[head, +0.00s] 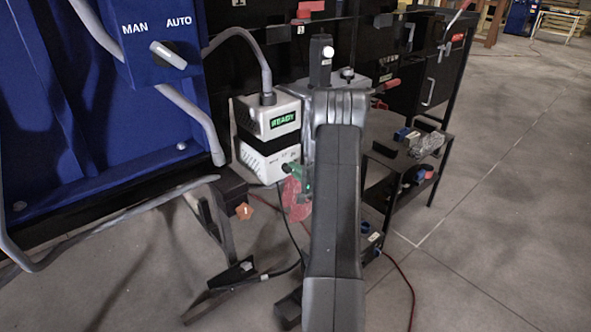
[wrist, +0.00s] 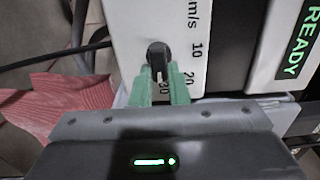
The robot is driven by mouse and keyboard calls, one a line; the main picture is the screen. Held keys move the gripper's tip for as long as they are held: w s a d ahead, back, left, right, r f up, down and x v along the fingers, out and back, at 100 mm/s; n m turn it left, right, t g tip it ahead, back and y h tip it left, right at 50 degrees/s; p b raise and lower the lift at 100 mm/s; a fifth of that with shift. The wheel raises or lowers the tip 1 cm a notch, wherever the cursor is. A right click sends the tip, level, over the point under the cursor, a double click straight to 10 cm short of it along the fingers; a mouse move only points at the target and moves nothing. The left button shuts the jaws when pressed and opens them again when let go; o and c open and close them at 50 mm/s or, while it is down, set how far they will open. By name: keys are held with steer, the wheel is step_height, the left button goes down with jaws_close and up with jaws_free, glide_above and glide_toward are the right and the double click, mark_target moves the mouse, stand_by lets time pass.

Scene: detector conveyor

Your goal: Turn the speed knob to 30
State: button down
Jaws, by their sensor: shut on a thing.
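The speed knob (wrist: 157,54) is small and black, on a white panel in the wrist view. Beside it are the marks m/s, 10, 20 and 30. A pale pointer line on the knob points down in the picture, toward the 30, which shows between my fingers. My gripper (wrist: 160,76) has green fingers, shut on the knob from either side. In the head view my gripper (head: 298,189) is at the front of the lower white box (head: 262,164). The knob is hard to make out there.
A white box with a green READY display (head: 283,120) sits above the lower box. A blue panel with a MAN/AUTO switch (head: 168,55) is at the left. A dark shelf (head: 415,155) with parts stands at the right. Red cloth-like material (wrist: 62,100) lies behind my fingers.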

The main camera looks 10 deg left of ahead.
stand_by(0.4)
steer(key=c, duration=1.4)
jaws_free()
steer(key=v, duration=1.3)
steer(key=shift+s+d, duration=0.2)
steer(key=shift+d, duration=0.1)
steer(key=shift+a, duration=0.1)
steer(key=x, duration=1.3)
steer(key=shift+w+a, duration=0.2)
steer(key=shift+w, duration=0.05)
